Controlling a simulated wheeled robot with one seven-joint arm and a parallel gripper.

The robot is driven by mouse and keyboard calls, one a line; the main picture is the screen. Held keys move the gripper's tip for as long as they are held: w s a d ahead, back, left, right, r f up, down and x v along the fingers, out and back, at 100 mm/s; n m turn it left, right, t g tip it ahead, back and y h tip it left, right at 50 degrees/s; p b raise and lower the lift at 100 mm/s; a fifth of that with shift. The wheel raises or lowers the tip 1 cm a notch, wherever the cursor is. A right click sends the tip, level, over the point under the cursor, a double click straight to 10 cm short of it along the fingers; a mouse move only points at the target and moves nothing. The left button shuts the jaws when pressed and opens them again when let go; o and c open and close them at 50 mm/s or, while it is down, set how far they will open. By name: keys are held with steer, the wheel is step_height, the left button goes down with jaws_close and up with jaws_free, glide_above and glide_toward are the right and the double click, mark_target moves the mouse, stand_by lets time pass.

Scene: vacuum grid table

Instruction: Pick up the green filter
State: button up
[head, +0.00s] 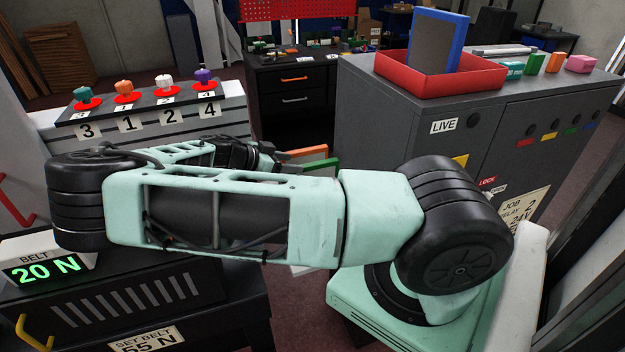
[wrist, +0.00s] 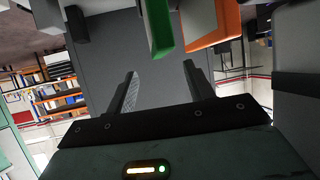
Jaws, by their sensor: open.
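The green filter (head: 320,165) shows behind my arm in the head view, as a thin green frame edge. Its lower part is hidden by the arm. In the wrist view its green edge with a pale face (wrist: 159,28) is at the top middle, beyond the fingertips. An orange-framed filter (head: 303,152) is close beside it; it also shows in the wrist view (wrist: 229,22). My gripper (wrist: 160,70) is open and nothing shows between its fingers. The green filter lies ahead of the gap, apart from the fingers. In the head view my arm hides most of the gripper.
A grey cabinet (head: 420,170) on the right carries a red tray (head: 440,82) with a blue-framed filter (head: 437,42), plus several small coloured blocks. On the left a panel (head: 150,104) holds coloured knobs. A belt display (head: 45,268) is at the lower left.

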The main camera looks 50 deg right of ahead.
mark_target(310, 165)
steer(key=p+x, duration=0.2)
steer(key=x, duration=0.4)
steer(key=shift+s+d, duration=0.15)
steer(key=shift+d, duration=0.2)
steer(key=shift+s+d+f+p, duration=0.1)
steer(key=shift+d+f+p, duration=0.25)
jaws_close()
